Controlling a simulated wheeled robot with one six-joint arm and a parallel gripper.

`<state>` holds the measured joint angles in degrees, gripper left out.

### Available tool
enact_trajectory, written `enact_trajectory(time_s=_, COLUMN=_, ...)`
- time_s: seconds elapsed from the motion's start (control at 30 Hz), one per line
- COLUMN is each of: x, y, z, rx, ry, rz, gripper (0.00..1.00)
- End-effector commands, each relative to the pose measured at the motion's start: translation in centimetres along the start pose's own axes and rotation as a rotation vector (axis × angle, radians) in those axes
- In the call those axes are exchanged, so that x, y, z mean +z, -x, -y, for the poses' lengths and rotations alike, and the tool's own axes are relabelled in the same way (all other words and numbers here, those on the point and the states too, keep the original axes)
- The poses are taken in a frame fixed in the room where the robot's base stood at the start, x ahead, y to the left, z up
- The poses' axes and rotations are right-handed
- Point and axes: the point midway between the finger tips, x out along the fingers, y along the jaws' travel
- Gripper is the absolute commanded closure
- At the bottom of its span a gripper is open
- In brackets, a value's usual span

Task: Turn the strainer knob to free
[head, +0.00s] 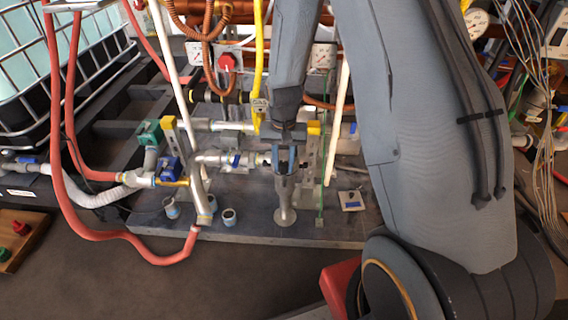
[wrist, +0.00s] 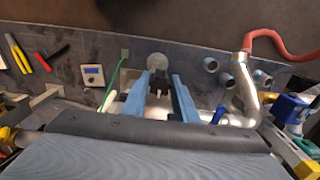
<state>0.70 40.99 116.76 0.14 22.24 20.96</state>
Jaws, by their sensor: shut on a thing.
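My gripper (head: 285,165) reaches down over the middle of the bench, above a short grey post with a round foot (head: 285,215). In the wrist view its two blue fingers (wrist: 161,86) stand on either side of a small dark piece, which I take for the strainer knob (wrist: 160,82). The gripper is shut on this piece. In the head view the fingers and wrist mostly hide the knob. Its turned position cannot be read. The round foot also shows beyond the fingertips in the wrist view (wrist: 157,60).
Silver pipes with a blue valve (head: 168,169) run left of the gripper. A red hose (head: 75,200) loops at the left. Small cups (head: 229,217) stand on the bench.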

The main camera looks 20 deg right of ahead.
Motion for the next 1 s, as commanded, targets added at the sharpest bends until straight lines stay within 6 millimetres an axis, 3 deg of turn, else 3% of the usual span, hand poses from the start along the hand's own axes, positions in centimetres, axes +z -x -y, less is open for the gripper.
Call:
enact_trajectory(time_s=0.37, x=0.03, y=0.2, z=-0.04, rx=0.001, ry=0.142, rz=0.0, gripper=0.96)
enact_trajectory(time_s=1.0, x=0.04, y=0.2, z=-0.04, rx=0.001, ry=0.732, rz=0.001, gripper=0.96)
